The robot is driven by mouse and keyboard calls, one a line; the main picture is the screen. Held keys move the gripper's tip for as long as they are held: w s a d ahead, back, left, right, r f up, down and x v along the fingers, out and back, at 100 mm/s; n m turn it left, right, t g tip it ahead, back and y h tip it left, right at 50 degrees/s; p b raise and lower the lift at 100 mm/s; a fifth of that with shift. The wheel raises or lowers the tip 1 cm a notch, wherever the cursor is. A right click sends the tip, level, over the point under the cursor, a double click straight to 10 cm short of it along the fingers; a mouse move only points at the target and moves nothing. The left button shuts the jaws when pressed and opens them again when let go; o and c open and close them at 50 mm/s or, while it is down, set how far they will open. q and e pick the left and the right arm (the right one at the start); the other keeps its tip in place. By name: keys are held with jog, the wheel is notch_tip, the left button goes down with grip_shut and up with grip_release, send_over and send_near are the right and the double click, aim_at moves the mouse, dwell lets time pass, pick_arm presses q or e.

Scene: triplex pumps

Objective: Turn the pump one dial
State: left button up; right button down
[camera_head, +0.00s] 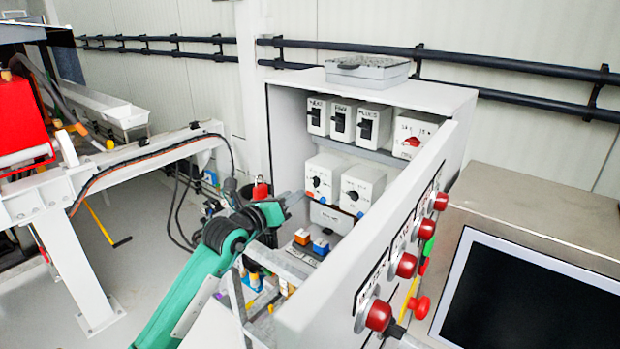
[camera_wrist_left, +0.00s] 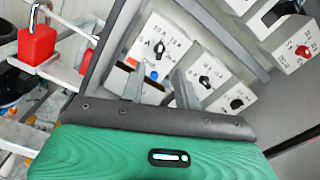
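Inside an open white cabinet (camera_head: 398,92), two white dial boxes (camera_head: 325,172) (camera_head: 364,183) with black knobs (camera_head: 316,182) (camera_head: 353,195) sit side by side on the middle level. Their labels are too small to read, so I cannot tell which is pump one. My left gripper (camera_head: 292,198) reaches in from the left, just left of and below these boxes. In the left wrist view its two grey fingers (camera_wrist_left: 160,72) are apart with nothing between them. A black knob (camera_wrist_left: 158,47) shows just beyond the fingertips, apparently untouched. My right gripper is not in view.
The cabinet's open door (camera_head: 370,240), with several red knobs, stands right of my arm. Black switches (camera_head: 341,122) and a red switch (camera_head: 412,141) are above. A dark screen (camera_head: 530,300) is at right.

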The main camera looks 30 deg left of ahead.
aim_at(313, 182)
pick_arm(q)
jog(key=w+p, duration=0.1)
jog(key=w, duration=0.2)
jog(key=w+p, duration=0.1)
jog(key=w, duration=0.2)
jog(key=shift+d+r, duration=0.15)
jog(key=shift+d, duration=0.05)
jog(key=shift+w+d+p, duration=0.1)
jog(key=shift+w+p, duration=0.35)
jog(key=shift+w, duration=0.35)
grip_shut()
